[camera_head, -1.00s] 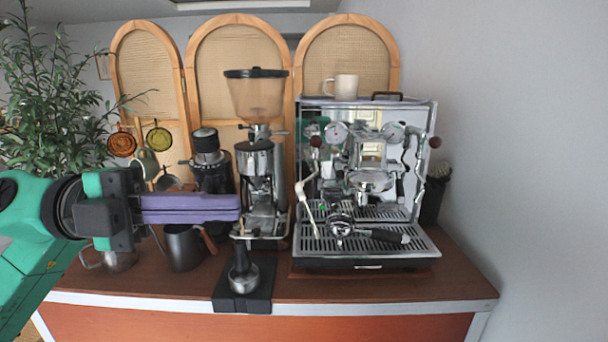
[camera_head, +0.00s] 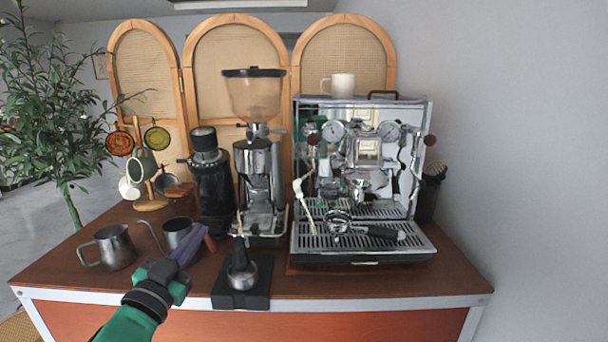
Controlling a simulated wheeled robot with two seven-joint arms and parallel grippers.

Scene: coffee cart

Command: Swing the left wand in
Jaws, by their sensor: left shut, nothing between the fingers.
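The espresso machine (camera_head: 365,262) stands at the right of the counter. Its left wand (camera_head: 306,208) is a thin steam pipe with a pale grip near its top. It hangs at the machine's left front, its lower end over the left part of the drip tray (camera_head: 410,242). My left gripper (camera_head: 203,238) is low at the front of the counter, its purple fingers shut and empty, pointing away and up to the right. It is well left of the wand and apart from it, and partly covers the dark gooseneck pitcher (camera_head: 176,230). My right gripper is not in view.
A tamper (camera_head: 241,272) stands on a black mat (camera_head: 228,299) between my left gripper and the machine. Two grinders (camera_head: 258,170) (camera_head: 210,180) stand behind. A steel pitcher (camera_head: 113,247) is at the left.

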